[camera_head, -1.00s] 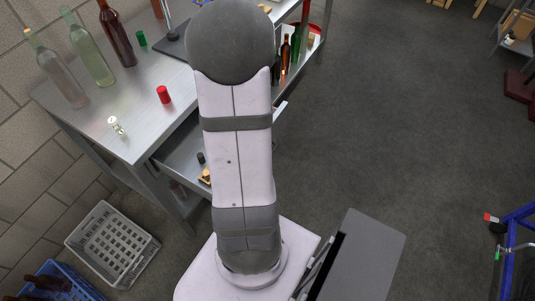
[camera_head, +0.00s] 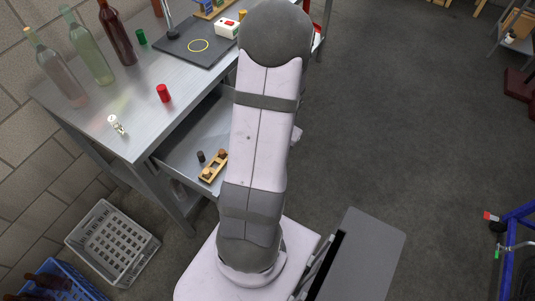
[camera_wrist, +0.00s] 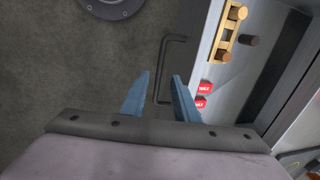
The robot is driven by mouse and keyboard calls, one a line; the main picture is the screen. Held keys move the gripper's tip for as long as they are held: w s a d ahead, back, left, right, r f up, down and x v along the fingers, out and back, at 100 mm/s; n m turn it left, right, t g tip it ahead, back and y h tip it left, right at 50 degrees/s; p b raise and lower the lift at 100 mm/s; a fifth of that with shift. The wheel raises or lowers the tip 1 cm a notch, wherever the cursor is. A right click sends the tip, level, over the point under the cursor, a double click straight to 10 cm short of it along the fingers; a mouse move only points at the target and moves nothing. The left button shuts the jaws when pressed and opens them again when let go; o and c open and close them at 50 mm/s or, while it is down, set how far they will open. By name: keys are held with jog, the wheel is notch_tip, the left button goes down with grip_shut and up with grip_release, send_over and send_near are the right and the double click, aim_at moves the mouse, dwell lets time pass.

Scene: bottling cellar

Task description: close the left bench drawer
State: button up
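The left bench drawer (camera_head: 182,150) stands pulled out from under the metal bench; my arm hides its front in the head view. In the wrist view, the drawer (camera_wrist: 226,76) lies at right, with a dark bar handle (camera_wrist: 158,72) on its front. My gripper (camera_wrist: 160,75) is open, its two blue fingers apart and nothing held. The handle's bar appears between the fingertips in the picture; I cannot tell whether they touch it. My gripper is hidden behind my arm in the head view.
The drawer holds a wooden rack (camera_head: 213,166), a dark cork-like piece (camera_head: 201,156) and red wax blocks (camera_wrist: 205,88). Bottles (camera_head: 117,35) and a red cylinder (camera_head: 163,93) stand on the bench (camera_head: 110,90). A grey crate (camera_head: 112,245) sits on the floor.

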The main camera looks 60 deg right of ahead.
jog(key=shift+w+f, duration=0.2)
jog(key=shift+f, duration=0.75)
jog(key=shift+w+f, duration=0.2)
jog(key=shift+f, duration=0.75)
grip_shut()
